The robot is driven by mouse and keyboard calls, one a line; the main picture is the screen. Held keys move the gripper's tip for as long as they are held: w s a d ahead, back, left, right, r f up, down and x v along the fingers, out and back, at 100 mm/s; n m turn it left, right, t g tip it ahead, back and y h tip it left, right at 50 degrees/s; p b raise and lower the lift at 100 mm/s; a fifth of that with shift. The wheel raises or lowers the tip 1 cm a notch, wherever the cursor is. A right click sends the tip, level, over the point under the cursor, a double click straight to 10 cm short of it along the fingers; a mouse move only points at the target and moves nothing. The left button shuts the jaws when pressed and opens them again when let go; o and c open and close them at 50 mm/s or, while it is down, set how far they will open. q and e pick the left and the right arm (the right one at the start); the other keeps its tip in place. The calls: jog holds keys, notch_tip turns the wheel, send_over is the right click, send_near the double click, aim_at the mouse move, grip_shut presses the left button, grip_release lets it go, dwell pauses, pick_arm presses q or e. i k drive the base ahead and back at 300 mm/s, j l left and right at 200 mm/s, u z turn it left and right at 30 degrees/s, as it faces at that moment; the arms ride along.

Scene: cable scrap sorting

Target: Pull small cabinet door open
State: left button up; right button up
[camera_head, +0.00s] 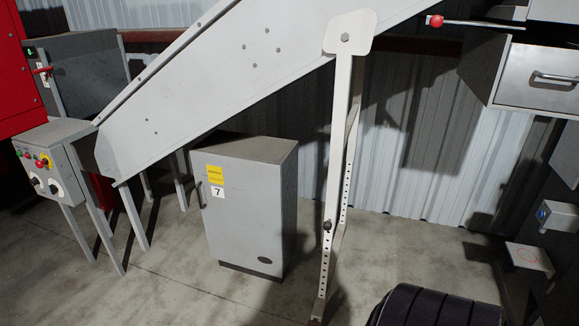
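A small grey cabinet (245,205) stands on the floor under a sloping conveyor, left of the picture's middle. Its door (240,232) faces me and looks shut. The door carries a yellow label (215,175) and a white label with the number 7 (217,191). A dark handle (201,194) sits on the door's left edge, near the upper part. Neither of my grippers shows in the head view.
The conveyor's grey side (240,70) slopes up to the right above the cabinet. A white support leg (339,170) stands just right of the cabinet. A control box (48,160) with buttons stands at the left. A black ribbed object (435,308) is at the bottom right. Floor before the cabinet is clear.

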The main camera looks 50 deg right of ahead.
aim_at(240, 200)
jog(key=z, duration=1.35)
jog(key=i+j, duration=0.3)
jog(key=i, duration=0.15)
